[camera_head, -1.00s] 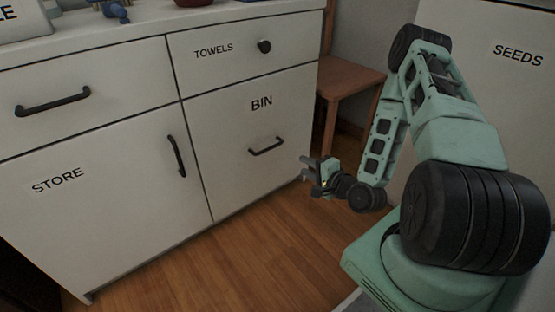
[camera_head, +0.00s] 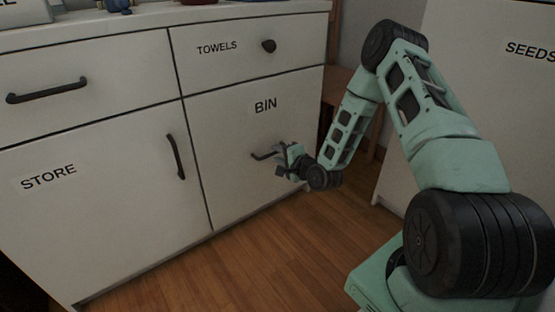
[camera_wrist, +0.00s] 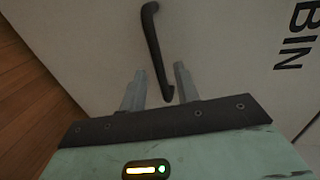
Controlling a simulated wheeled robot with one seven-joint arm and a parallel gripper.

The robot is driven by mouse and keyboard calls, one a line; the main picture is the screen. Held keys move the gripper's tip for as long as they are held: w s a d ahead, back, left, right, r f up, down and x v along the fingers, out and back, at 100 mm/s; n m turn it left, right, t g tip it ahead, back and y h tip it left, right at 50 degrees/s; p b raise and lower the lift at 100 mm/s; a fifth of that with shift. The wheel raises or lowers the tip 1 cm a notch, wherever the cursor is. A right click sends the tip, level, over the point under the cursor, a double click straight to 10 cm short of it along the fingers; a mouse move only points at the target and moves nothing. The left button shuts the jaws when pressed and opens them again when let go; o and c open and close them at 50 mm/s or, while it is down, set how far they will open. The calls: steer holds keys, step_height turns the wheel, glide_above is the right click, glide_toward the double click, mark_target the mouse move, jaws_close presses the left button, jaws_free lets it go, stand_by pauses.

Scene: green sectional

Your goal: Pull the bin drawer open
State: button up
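The bin drawer (camera_head: 240,125) is a white front labelled BIN, flush with the cabinet. Its dark bar handle (camera_head: 263,156) is partly hidden behind my gripper (camera_head: 283,153) in the head view. In the wrist view the handle (camera_wrist: 152,40) runs down from the top, and its lower end lies between the fingertips of my gripper (camera_wrist: 160,80). The two grey fingers are apart, with a gap on both sides of the handle. I cannot tell whether the tips reach the handle's depth.
A TOWELS drawer (camera_head: 225,70) with a round knob is above, and a STORE door (camera_head: 100,190) is to the left. A wooden stool (camera_head: 345,88) stands behind my arm. A SEEDS cabinet (camera_head: 470,60) is at the right. The wooden floor (camera_head: 255,245) in front is clear.

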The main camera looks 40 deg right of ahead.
steer(key=shift+w, duration=0.5)
jaws_close()
